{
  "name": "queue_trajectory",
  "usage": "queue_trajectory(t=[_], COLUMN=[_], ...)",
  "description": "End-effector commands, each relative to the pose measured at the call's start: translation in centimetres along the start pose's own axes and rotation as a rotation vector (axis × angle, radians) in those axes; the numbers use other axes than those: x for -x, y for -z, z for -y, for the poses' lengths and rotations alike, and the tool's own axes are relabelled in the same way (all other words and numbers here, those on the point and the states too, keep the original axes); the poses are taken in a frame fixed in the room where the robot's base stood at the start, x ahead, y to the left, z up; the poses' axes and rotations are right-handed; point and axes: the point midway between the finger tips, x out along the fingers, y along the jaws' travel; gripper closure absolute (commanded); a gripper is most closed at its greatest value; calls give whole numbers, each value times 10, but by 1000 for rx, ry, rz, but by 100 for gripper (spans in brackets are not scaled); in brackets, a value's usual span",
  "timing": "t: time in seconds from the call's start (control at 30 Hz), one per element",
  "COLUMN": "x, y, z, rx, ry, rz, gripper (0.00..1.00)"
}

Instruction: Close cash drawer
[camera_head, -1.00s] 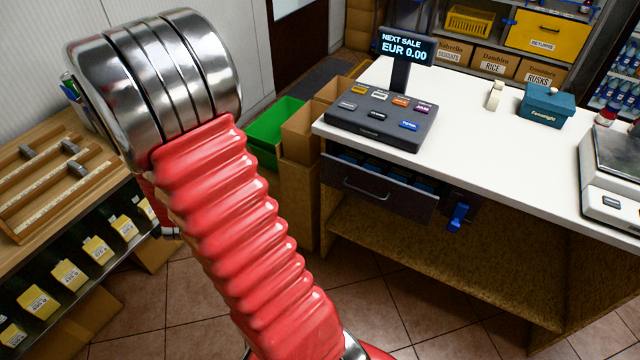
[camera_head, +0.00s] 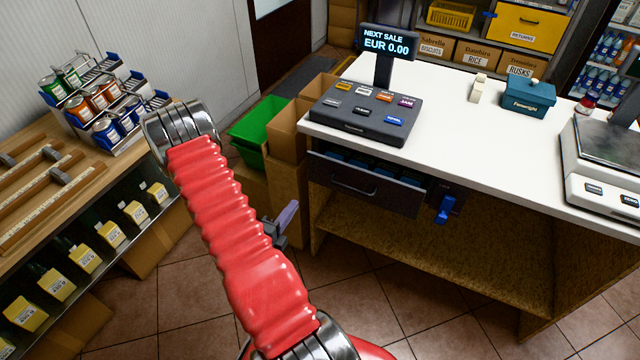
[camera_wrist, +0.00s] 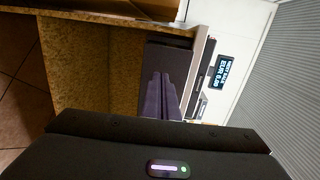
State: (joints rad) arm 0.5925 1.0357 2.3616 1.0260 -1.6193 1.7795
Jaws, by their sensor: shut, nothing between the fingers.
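The cash drawer (camera_head: 362,189) is dark grey with a bar handle, under the left end of the white counter. It stands pulled out, and blue compartments show above its front edge. My gripper (camera_head: 288,216) is left of the drawer and apart from it in the head view, its purple fingers pointing up and right. In the wrist view, which is turned sideways, the shut, empty fingers (camera_wrist: 163,96) overlap the dark drawer front (camera_wrist: 168,57). Whether they touch it cannot be told there.
A blue key-like piece (camera_head: 445,209) hangs right of the drawer. The white counter (camera_head: 455,130) carries a register keypad (camera_head: 365,112), a price display (camera_head: 386,43), a teal box (camera_head: 528,97) and a scale (camera_head: 605,175). Cardboard boxes and a green crate (camera_head: 262,122) stand behind my arm.

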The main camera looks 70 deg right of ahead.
Motion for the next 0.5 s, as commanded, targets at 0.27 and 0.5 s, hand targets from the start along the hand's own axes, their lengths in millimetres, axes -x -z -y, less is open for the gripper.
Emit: queue_trajectory(t=[0.27,0.5], x=[2,2], y=[29,29], z=[-3,-2], rx=[-12,-13], ry=[85,86], rz=[-43,-43], gripper=[100,100])
